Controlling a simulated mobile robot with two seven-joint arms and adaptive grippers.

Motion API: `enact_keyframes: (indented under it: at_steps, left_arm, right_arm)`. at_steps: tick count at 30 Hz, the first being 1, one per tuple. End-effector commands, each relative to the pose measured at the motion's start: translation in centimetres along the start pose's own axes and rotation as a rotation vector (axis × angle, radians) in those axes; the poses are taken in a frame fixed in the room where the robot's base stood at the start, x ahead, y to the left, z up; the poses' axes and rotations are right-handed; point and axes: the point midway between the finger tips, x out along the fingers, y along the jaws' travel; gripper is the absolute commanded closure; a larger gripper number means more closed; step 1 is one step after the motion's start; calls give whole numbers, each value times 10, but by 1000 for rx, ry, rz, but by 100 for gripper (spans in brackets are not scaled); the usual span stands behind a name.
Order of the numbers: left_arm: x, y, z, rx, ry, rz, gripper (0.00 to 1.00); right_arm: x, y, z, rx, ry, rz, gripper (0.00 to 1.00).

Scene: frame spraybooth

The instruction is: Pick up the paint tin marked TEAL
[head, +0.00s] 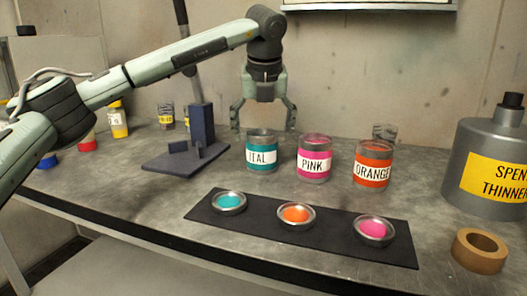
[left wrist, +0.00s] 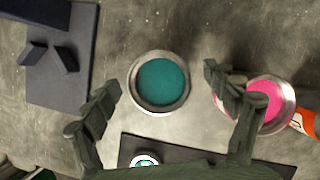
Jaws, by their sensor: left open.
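The paint tin marked TEAL (head: 262,152) stands upright on the bench, with a teal band and a white label. In the left wrist view the TEAL tin (left wrist: 160,84) shows from above, its round top teal inside a metal rim. My left gripper (head: 264,122) is open and points down above the TEAL tin. In the left wrist view its fingers (left wrist: 165,112) are apart on either side of the tin, with nothing held. The right-hand finger partly covers the PINK tin (left wrist: 268,105). My right gripper is not in view.
The PINK tin (head: 313,158) and ORANGE tin (head: 371,165) stand to the right. A dark mat (head: 335,240) with three small dishes lies in front. A dark stand (head: 200,135) is close on the left. A thinner can (head: 490,160) and tape roll (head: 479,251) are far right.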

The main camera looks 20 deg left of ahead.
Motion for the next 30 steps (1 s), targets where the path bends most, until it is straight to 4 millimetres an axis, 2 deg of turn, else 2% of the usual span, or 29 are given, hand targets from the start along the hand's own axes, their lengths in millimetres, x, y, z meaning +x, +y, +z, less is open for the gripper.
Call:
enact_keyframes:
  at_steps: [7, 16, 30]
  left_arm:
    - [35, 3, -2, 0, 2, 1, 15]
    - [42, 2, -2, 0, 0, -1, 15]
    - [41, 2, -2, 1, 1, 0, 72]
  right_arm:
    - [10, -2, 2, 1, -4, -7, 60]
    - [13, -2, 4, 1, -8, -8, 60]
    - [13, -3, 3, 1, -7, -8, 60]
